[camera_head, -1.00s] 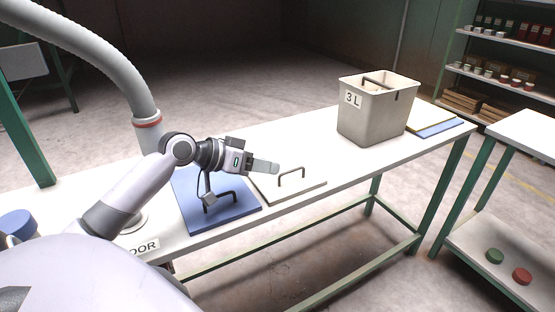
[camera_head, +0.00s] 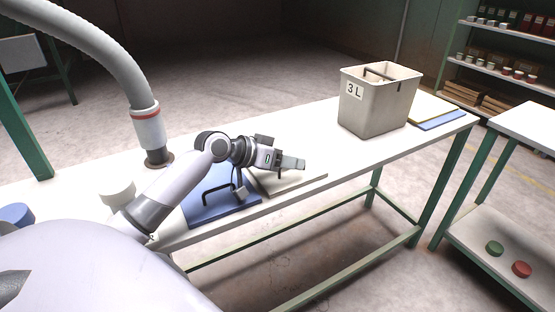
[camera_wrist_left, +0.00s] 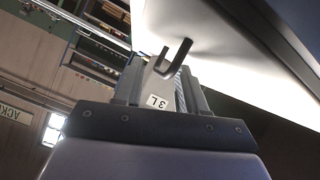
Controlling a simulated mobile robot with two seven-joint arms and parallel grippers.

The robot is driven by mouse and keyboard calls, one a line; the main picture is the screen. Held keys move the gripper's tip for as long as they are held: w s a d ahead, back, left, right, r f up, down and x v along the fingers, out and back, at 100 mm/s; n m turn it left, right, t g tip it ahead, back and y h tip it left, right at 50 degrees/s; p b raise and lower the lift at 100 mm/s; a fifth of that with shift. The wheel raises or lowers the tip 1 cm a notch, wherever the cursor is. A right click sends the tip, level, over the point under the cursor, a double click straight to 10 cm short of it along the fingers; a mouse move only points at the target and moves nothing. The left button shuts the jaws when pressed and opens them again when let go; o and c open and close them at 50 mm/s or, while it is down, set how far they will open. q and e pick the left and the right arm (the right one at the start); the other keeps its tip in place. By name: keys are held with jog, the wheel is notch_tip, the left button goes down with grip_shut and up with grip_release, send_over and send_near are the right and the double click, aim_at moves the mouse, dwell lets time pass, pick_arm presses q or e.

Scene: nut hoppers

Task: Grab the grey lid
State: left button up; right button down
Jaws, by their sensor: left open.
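A pale grey-white flat lid (camera_head: 305,179) lies on the table right of a blue lid (camera_head: 225,205). My left gripper (camera_head: 293,163) hangs over the pale lid and hides its handle in the head view. In the left wrist view the dark handle (camera_wrist_left: 178,57) stands up from the pale lid (camera_wrist_left: 195,25), near the fingertips of the open gripper (camera_wrist_left: 160,85). I cannot tell whether the handle is between the fingers. My right gripper is not in view.
A grey bin (camera_head: 372,110) marked 3 L stands farther right on the table (camera_head: 335,150), with yellow and blue flat panels beside it. A pipe (camera_head: 148,125) rises at the left. Table between pale lid and bin is clear.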

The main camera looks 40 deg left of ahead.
pick_arm(q)
grip_shut()
